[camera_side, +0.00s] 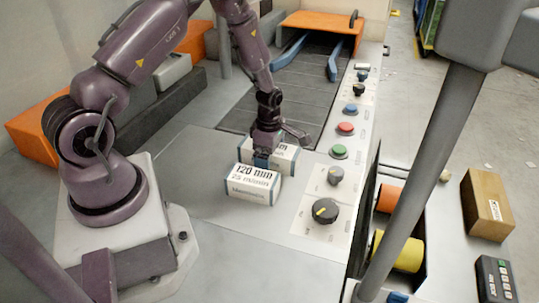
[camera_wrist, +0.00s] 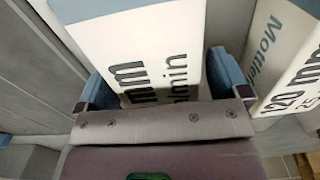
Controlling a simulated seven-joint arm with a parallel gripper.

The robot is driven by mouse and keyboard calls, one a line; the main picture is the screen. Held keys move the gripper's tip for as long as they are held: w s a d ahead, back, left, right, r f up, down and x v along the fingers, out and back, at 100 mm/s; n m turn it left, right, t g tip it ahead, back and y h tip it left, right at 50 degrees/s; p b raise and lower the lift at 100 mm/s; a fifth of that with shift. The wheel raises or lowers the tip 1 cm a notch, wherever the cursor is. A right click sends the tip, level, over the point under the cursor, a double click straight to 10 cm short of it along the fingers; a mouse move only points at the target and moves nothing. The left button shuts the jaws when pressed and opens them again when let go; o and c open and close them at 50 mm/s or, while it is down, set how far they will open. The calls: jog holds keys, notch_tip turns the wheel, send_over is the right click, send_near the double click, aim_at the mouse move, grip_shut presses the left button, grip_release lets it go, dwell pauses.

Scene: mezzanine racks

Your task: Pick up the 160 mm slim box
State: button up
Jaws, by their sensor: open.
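A white box with blue ends (camera_side: 284,156) stands on the grey worktop, partly hidden by my gripper and the box in front. In the wrist view this box (camera_wrist: 145,40) lies between my blue fingertips, and only "mm" and "m/min" of its print shows, so I cannot read its size. My gripper (camera_side: 264,156) is open and low around that box, one blue finger on each side; whether the pads touch it is unclear. A second box (camera_side: 252,186) is printed "120 mm" and stands close in front; it also shows at right in the wrist view (camera_wrist: 290,62).
A panel with a black knob (camera_side: 324,211) and several coloured buttons runs along the right of the worktop. A dark conveyor (camera_side: 295,90) lies behind. The 120 mm box leaves only a narrow gap beside my near finger. The worktop left of the boxes is clear.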

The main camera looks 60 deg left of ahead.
jog(key=shift+c, duration=0.4)
jog(key=c, duration=1.1)
jog(key=shift+r, duration=0.1)
